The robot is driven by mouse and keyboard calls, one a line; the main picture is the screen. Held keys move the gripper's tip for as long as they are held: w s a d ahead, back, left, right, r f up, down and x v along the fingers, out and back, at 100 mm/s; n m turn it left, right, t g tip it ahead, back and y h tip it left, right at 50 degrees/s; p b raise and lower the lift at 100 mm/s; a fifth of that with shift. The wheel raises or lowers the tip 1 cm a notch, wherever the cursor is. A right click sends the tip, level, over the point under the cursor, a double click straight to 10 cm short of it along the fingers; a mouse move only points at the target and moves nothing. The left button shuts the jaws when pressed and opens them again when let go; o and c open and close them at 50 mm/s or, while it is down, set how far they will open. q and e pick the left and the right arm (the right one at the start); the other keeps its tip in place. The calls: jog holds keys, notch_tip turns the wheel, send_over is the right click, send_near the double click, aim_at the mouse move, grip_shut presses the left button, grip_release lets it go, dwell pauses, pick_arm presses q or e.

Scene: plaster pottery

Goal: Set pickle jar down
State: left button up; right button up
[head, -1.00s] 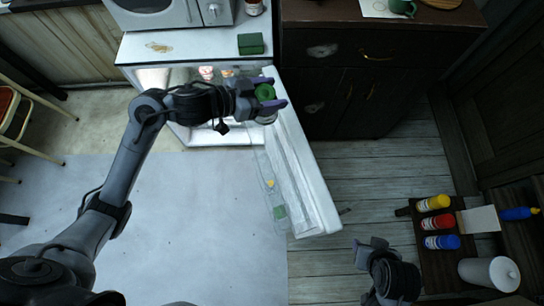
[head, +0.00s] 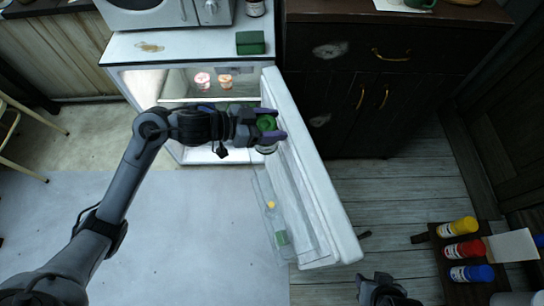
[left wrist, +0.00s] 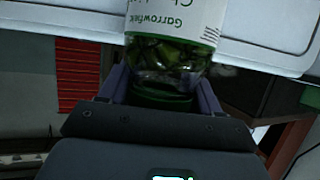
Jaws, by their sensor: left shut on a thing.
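The pickle jar (head: 266,149) has a green lid (head: 267,123) and stands roughly upright in my left gripper (head: 281,127). The gripper is shut around its lid end, beside the upper inner side of the open fridge door (head: 318,190). In the left wrist view the jar (left wrist: 175,60) shows dark green pickles and a white label, and appears upside down. Whether its base touches a door shelf is hidden. My right gripper (head: 385,290) is at the bottom edge, partly cut off, away from the jar; its fingers are unclear.
The lower door shelf holds a yellow-capped bottle (head: 271,208). Two small cups, one pink (head: 203,80) and one orange (head: 225,82), sit inside the lit fridge. A green box (head: 250,43) is on top.

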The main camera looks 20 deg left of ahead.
pick_arm(q)
notch_tip(320, 180, down, 8)
jog(key=b, duration=0.3)
notch_tip(320, 180, down, 5)
jog(key=b, duration=0.3)
jog(key=shift+f, duration=0.1)
jog(key=o, duration=1.5)
jog(key=shift+f, duration=0.15)
